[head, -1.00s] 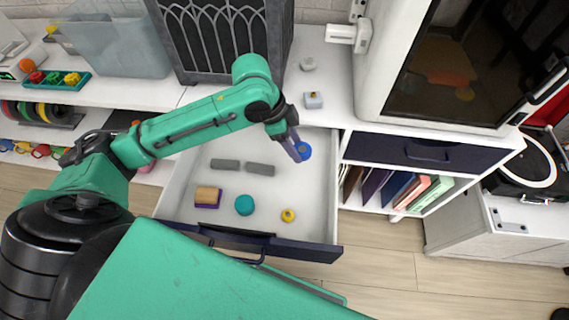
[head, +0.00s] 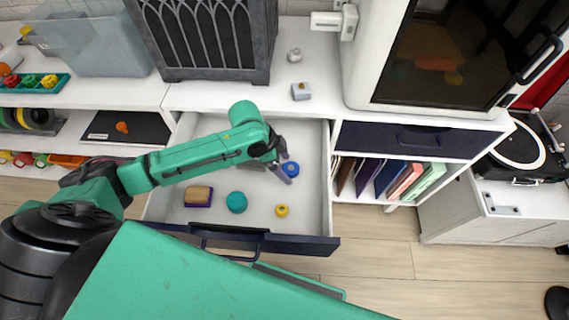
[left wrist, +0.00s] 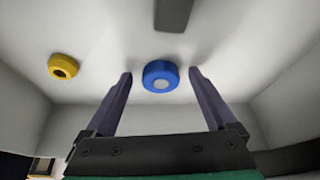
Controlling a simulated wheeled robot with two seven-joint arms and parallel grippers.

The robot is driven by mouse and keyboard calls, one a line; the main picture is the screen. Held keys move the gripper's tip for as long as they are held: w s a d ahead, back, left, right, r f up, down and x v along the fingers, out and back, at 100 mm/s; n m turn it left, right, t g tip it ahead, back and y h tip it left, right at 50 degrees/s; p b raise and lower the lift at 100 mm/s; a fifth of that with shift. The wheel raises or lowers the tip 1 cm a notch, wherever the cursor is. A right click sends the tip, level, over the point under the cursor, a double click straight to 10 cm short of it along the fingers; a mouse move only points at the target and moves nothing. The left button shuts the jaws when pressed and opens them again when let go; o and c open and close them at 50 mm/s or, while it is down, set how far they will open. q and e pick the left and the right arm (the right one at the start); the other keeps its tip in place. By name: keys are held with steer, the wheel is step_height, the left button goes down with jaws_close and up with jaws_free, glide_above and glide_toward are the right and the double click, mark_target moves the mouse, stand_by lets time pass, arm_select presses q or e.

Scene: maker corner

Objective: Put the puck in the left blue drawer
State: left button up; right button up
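The left blue drawer (head: 325,245) is pulled out, with its white inside facing up. A blue round puck (head: 291,169) with a pale centre is inside, towards the right side. My left gripper (head: 283,172) is at it, over the drawer. In the left wrist view the puck (left wrist: 161,76) lies between the two fingertips, with a gap on each side, so the gripper (left wrist: 160,76) is open. The puck appears to rest on the drawer floor. My right gripper is not in view.
The drawer also holds a teal round piece (head: 236,202), a yellow ring (head: 281,211), a tan-and-purple block (head: 198,196) and a grey bar (left wrist: 174,12). A dark-fronted closed drawer (head: 415,138) is to the right. A grey lattice-front cabinet (head: 205,40) stands behind.

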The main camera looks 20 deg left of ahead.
arm_select(q)
steer(key=p+v, duration=0.2)
steer(key=v, duration=1)
